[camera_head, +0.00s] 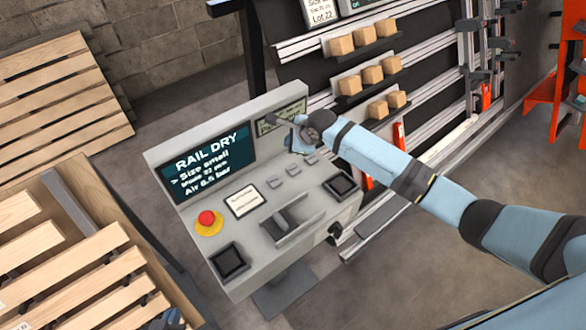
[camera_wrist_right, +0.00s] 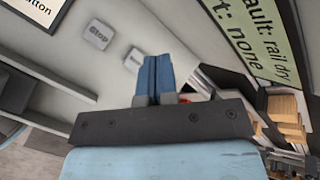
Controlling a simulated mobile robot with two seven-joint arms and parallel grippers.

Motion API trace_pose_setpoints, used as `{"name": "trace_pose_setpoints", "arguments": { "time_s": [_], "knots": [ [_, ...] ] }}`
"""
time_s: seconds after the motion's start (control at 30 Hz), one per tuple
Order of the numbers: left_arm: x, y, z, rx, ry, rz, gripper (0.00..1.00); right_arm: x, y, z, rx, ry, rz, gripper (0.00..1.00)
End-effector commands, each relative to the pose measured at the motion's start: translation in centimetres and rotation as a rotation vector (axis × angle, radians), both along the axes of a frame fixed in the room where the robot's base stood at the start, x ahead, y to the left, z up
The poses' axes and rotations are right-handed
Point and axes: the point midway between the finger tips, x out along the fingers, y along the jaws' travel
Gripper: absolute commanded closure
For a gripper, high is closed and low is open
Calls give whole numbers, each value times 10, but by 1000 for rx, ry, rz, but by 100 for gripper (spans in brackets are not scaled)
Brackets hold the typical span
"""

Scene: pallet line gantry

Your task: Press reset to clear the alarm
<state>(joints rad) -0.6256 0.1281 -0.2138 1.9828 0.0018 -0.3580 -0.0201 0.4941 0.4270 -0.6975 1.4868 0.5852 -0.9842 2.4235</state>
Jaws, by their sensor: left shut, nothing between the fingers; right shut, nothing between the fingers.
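The grey control console (camera_head: 275,225) carries a dark screen (camera_head: 212,165) reading "RAIL DRY". A row of small grey buttons (camera_head: 293,170) runs along it. In the right wrist view one button reads "Stop" (camera_wrist_right: 98,35); the label on the button beside it (camera_wrist_right: 133,60) is unreadable. No reset label is legible. My right gripper (camera_head: 274,121) is shut and empty near the green sign; its blue fingers (camera_wrist_right: 157,60) overlap the panel beyond that second button, contact unclear. A dark and blue bit at the bottom edge appears to be my left gripper (camera_head: 170,320), mostly cut off.
A red mushroom button (camera_head: 207,218) on yellow sits at the console's left. The green sign (camera_wrist_right: 262,45) shows "rail dry" and "none". A slatted wooden pallet (camera_head: 75,265) stands left. A rack with wooden blocks (camera_head: 372,75) stands behind my right arm.

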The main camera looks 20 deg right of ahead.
Motion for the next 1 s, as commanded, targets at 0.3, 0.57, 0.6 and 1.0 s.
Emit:
{"name": "trace_pose_setpoints", "arguments": {
  "time_s": [0.3, 0.57, 0.6, 1.0],
  "knots": [
    [2, -3, -35, -6, 1, -7, 100, 0, -1, -29, -2, -3, 2, 100],
    [3, -12, -72, -15, 6, -26, 100, 0, -1, -60, -2, -3, 2, 100],
    [3, -13, -78, -16, 4, -26, 100, 0, 0, -65, -2, -3, 2, 100],
    [4, -10, -76, -12, -1, -22, 100, 0, 0, -87, -1, 0, 1, 100]
  ]
}}
